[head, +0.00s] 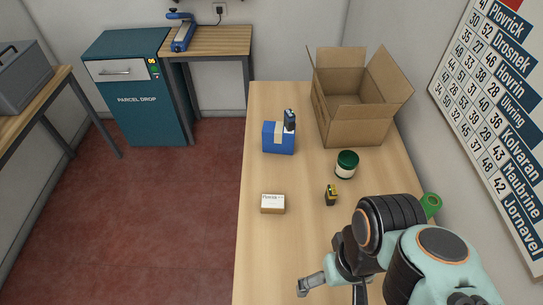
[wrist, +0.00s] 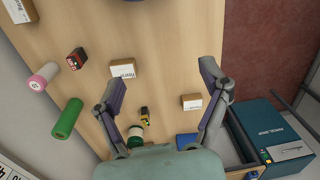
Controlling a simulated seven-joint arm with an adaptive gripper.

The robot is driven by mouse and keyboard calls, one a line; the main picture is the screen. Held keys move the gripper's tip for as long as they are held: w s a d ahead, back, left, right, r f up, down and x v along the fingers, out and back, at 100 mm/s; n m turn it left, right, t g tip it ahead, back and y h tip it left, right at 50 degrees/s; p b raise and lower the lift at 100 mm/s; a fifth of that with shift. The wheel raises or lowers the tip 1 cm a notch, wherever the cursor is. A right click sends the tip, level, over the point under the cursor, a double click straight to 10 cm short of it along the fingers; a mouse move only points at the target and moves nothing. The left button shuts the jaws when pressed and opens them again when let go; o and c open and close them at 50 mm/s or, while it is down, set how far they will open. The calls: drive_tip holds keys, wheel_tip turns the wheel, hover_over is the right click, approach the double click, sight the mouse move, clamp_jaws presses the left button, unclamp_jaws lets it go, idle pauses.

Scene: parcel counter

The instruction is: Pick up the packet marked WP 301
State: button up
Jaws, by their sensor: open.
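I cannot read WP 301 on any packet. A small brown packet with a white label (head: 273,203) lies near the left edge of the counter; it also shows in the wrist view (wrist: 192,102). A second brown packet with a white label (wrist: 122,68) shows in the wrist view near the left fingertip; my arm appears to hide it in the head view. Part of a third packet (wrist: 180,2) is cut off at the top of the wrist view. My gripper (wrist: 159,75) is open and empty above the counter; it shows at lower right in the head view (head: 331,290).
A blue taped box (head: 279,138) with a dark device behind it, an open carton (head: 355,122), a dark green jar (head: 346,165) and a small black-yellow item (head: 331,195) stand on the counter (head: 265,245). A green roll (wrist: 67,118), pink-white roll (wrist: 44,75) and red-black box (wrist: 76,58) lie right of my arm.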

drive_tip(key=shift+o, duration=1.2)
drive_tip(key=w+r+m+t, duration=0.2)
drive_tip(key=w+r+t, duration=0.25)
drive_tip(key=w, duration=0.85)
drive_tip(key=g, duration=0.4)
hover_over(273, 202)
drive_tip(key=shift+h, duration=0.4)
wheel_tip(273, 202, down, 22)
drive_tip(key=shift+w+f, duration=0.1)
drive_tip(key=shift+f, duration=0.15)
wheel_tip(273, 202, down, 6)
drive_tip(key=shift+f, duration=0.15)
